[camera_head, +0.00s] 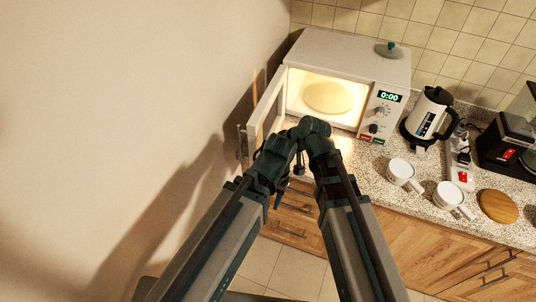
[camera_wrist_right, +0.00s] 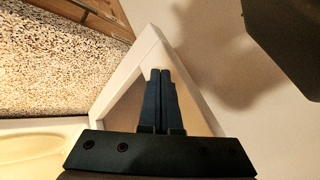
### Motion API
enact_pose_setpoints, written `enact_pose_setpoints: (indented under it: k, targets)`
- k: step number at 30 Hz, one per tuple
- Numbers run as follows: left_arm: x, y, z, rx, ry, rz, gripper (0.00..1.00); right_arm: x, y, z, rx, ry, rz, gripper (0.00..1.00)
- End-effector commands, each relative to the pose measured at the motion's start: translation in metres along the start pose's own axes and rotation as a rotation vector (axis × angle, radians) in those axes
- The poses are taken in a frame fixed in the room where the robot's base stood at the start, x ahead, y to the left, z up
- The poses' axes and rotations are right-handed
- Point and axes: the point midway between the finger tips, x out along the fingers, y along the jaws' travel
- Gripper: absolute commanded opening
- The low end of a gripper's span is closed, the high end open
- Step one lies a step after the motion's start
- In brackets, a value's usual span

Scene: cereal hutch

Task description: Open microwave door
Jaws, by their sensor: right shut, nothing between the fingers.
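The white microwave (camera_head: 355,50) stands on the counter with its lit cavity facing me and a round plate (camera_head: 328,97) inside. Its door (camera_head: 264,112) is swung wide open to the left, with the handle (camera_head: 241,143) at its outer end near the wall. The white door frame (camera_wrist_right: 124,80) also shows in the right wrist view. My right gripper (camera_wrist_right: 161,72) is shut and empty, its fingertips over the door; I cannot tell if they touch it. In the head view my right wrist is just in front of the cavity. My left gripper (camera_head: 272,165) is beside it, its fingers unclear.
A round-knobbed lid (camera_head: 386,49) sits on the microwave. Right of it are a kettle (camera_head: 429,118), two white mugs (camera_head: 402,174), a power strip (camera_head: 460,168), a wooden disc (camera_head: 497,206) and a black coffee maker (camera_head: 508,145). The wall (camera_head: 120,110) is close on the left.

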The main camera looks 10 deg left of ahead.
Motion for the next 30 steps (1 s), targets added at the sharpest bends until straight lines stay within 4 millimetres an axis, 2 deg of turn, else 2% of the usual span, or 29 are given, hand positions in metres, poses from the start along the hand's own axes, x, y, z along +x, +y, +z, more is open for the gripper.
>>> enact_pose_setpoints:
  k: [10, 14, 30]
  targets:
    - [-0.001, 0.0, 0.0, 0.0, 0.0, 0.0, 0.5, -0.001, 0.0, 0.0, 0.0, 0.0, 0.0, 0.0]
    - [-0.01, -0.001, 0.001, 0.0, 0.0, 0.0, 0.5, -0.012, -0.001, -0.001, 0.0, 0.0, 0.0, 0.0]
    - [-0.089, -0.008, 0.005, -0.011, 0.0, 0.002, 0.5, -0.11, -0.003, -0.002, 0.002, 0.0, 0.001, 0.0]
